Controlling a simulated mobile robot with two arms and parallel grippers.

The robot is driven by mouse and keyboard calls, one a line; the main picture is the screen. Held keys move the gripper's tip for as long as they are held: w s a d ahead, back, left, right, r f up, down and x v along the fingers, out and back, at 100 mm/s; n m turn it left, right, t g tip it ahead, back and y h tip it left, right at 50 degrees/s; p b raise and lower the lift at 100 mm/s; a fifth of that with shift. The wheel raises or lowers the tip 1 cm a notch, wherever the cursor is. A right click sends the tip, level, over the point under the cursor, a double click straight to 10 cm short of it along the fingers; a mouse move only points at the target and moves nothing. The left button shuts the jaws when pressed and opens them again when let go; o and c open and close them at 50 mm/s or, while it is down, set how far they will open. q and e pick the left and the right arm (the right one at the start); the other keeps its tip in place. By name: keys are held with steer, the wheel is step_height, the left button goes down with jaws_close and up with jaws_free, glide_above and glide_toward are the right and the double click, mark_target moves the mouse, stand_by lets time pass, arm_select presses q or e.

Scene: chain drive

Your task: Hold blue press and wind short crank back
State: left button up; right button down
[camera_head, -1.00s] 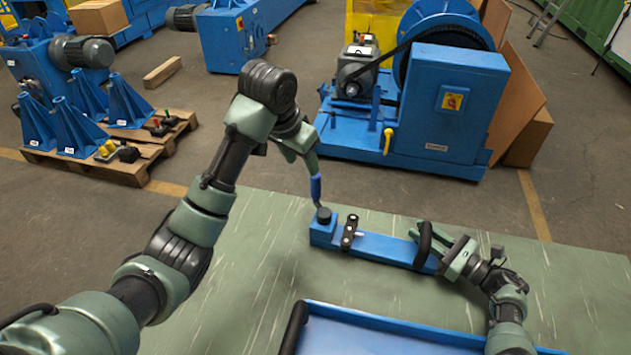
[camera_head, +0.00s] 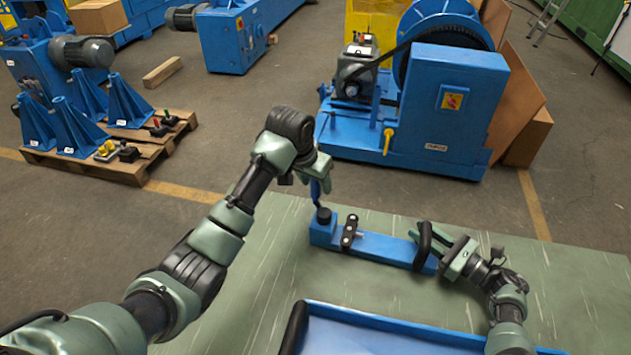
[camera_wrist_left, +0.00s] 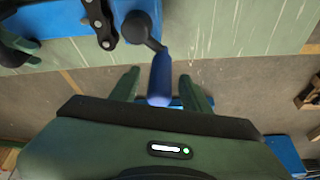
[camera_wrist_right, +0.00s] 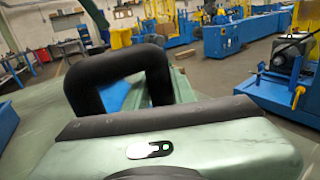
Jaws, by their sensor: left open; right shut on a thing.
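The blue press (camera_head: 385,248) lies on the green mat, a long bar with a black chain link (camera_head: 349,232) across it. Its short crank has a dark hub (camera_head: 323,215) at the press's left end and a blue grip (camera_head: 315,190) standing up. My left gripper (camera_head: 318,172) is open at this grip; in the left wrist view the blue grip (camera_wrist_left: 161,80) sits between the two spread fingers. My right gripper (camera_head: 445,250) is shut on the press's black handle (camera_head: 423,245) at the right end. The black handle also fills the right wrist view (camera_wrist_right: 88,80); the fingertips are mostly hidden there.
A blue tray (camera_head: 370,318) with a black handle lies at the front of the green mat (camera_head: 240,300). A blue winch machine (camera_head: 450,110) stands on the floor behind. A pallet (camera_head: 130,165) with blue stands is at the left. The mat right of the press is clear.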

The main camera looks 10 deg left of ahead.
arm_select(q)
steer(key=shift+f, duration=0.1)
jaws_close()
steer(key=n, duration=0.1)
steer(key=s+a+n+y, duration=0.1)
steer(key=n, duration=0.3)
steer(key=shift+s+a+y, duration=0.15)
steer(key=shift+s+y, duration=0.15)
steer(key=shift+y, duration=0.1)
jaws_free()
